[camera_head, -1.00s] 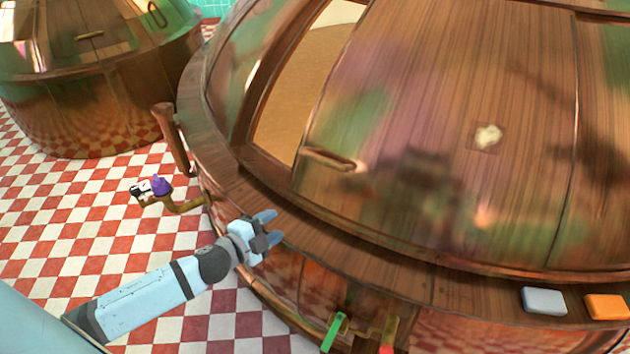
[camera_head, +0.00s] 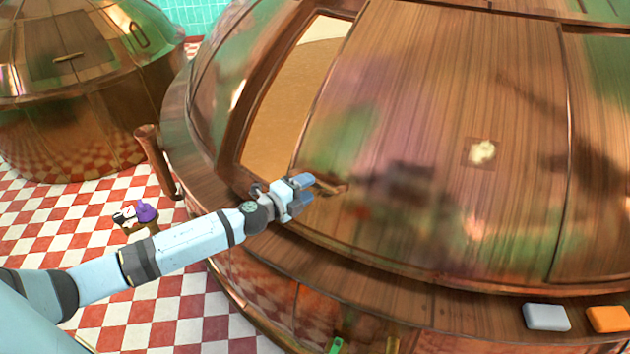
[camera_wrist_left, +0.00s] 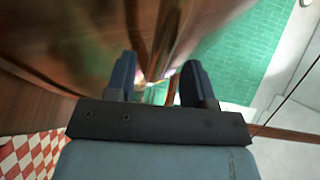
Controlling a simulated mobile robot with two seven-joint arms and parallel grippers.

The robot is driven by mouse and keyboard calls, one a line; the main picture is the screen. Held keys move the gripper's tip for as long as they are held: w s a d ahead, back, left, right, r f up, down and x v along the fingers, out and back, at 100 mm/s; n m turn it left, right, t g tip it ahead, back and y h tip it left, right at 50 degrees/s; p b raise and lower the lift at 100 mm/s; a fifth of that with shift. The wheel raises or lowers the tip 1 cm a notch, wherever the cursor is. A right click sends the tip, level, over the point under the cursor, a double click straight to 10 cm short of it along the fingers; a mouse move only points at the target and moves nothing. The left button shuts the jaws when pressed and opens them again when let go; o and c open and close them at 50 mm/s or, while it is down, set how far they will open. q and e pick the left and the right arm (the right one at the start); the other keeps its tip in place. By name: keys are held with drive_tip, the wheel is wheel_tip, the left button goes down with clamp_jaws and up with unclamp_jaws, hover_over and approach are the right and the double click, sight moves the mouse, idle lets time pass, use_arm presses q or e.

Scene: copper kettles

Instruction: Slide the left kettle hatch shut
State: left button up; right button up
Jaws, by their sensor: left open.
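The left kettle's hatch door (camera_head: 400,110) is a wood-striped, reflective panel on the big copper kettle (camera_head: 212,120). A gap (camera_head: 285,110) shows to the left of the door, with a tan inside surface. A small handle (camera_head: 330,188) sits at the door's lower left corner. My left gripper (camera_head: 308,188) is at that handle in the head view, its fingers partly covering it. In the left wrist view the two fingers (camera_wrist_left: 155,82) stand apart, with a blurred copper edge beyond them. Whether they touch the handle I cannot tell. My right gripper is not seen.
A second copper kettle (camera_head: 75,90) stands at the back left. A brown post (camera_head: 155,160) and a purple knob (camera_head: 146,211) are beside the near kettle. A grey block (camera_head: 546,317) and an orange block (camera_head: 608,319) lie on the ledge at lower right.

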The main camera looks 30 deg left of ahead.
use_arm(q)
drive_tip(key=shift+x, duration=1.75)
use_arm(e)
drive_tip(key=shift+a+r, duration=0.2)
